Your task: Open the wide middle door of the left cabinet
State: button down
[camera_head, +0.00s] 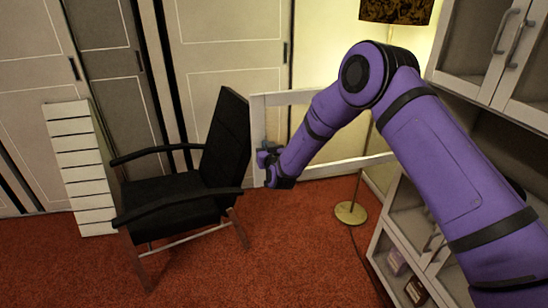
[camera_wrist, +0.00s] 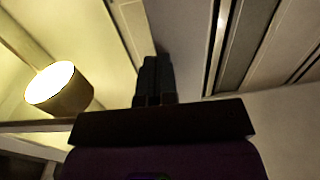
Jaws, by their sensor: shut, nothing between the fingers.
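The wide middle door (camera_head: 257,108) is a pale frame around a clear pane. In the head view it stands swung far out from the white cabinet (camera_head: 378,243) at the right. My arm crosses in front of it and hides much of its pane and its hinge side. My gripper (camera_head: 264,158) is at the door's free left edge, low on the upright; whether it touches is unclear. In the wrist view my gripper (camera_wrist: 154,68) has its dark fingers together with nothing between them. A pale strip beside the fingertips is probably the door's frame (camera_wrist: 130,20).
A black armchair (camera_head: 175,205) stands just left of the door's free edge. A floor lamp base (camera_head: 351,213) is behind the door, and its lit shade (camera_wrist: 58,90) shows in the wrist view. Upper cabinet doors (camera_head: 487,50) are closed. Red carpet (camera_head: 300,255) is clear in front.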

jog(key=w+a, duration=0.1)
jog(key=w, duration=0.1)
jog(key=w+a+m+h, duration=0.1)
jog(key=w, duration=0.1)
jog(key=w+a+h, duration=0.1)
jog(key=w, duration=0.2)
jog(key=shift+w+t, duration=0.1)
jog(key=shift+t, duration=0.2)
